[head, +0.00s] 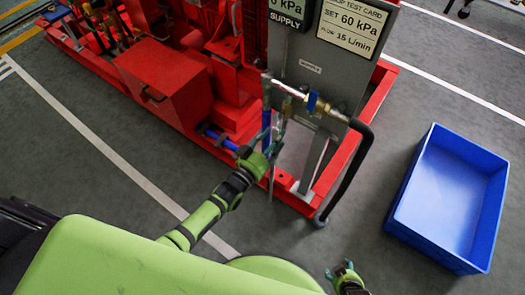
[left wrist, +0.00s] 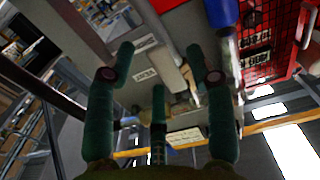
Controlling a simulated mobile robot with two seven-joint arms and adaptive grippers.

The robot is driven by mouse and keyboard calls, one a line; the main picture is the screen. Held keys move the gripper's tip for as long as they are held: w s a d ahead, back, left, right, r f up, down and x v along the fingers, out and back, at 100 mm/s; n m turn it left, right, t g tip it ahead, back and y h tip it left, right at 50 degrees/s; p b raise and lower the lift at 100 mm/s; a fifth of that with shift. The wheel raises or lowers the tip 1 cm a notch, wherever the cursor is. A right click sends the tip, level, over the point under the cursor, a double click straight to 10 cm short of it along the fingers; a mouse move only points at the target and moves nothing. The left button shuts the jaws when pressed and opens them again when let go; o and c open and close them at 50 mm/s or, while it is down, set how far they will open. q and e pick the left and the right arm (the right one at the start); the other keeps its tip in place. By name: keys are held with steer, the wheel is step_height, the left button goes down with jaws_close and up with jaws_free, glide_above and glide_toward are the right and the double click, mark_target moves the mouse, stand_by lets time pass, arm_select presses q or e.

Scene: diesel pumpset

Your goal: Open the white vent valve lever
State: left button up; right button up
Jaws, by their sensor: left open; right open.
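My left gripper (head: 274,137) is raised in front of the grey panel (head: 315,70), just below the pipe and valve fittings (head: 290,92). Its fingers are open. In the left wrist view, a pale, whitish bar (left wrist: 168,70), which may be the vent valve lever, shows between the spread fingers of the left gripper (left wrist: 160,68). I cannot tell whether they touch it. In the head view the white lever is not clearly made out near the fingers. A small blue handle (head: 312,101) sits on the pipe. My right gripper (head: 345,268) is open and empty at the bottom, away from the panel.
The red pumpset with a red box (head: 160,85) stands left of the panel on a red base frame. A black hose (head: 349,172) curves down at the panel's right. An empty-looking blue crate (head: 450,200) stands on the floor at the right. Floor between is clear.

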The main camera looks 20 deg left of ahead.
arm_select(q)
steer(key=v, duration=1)
steer(key=shift+s, duration=0.2)
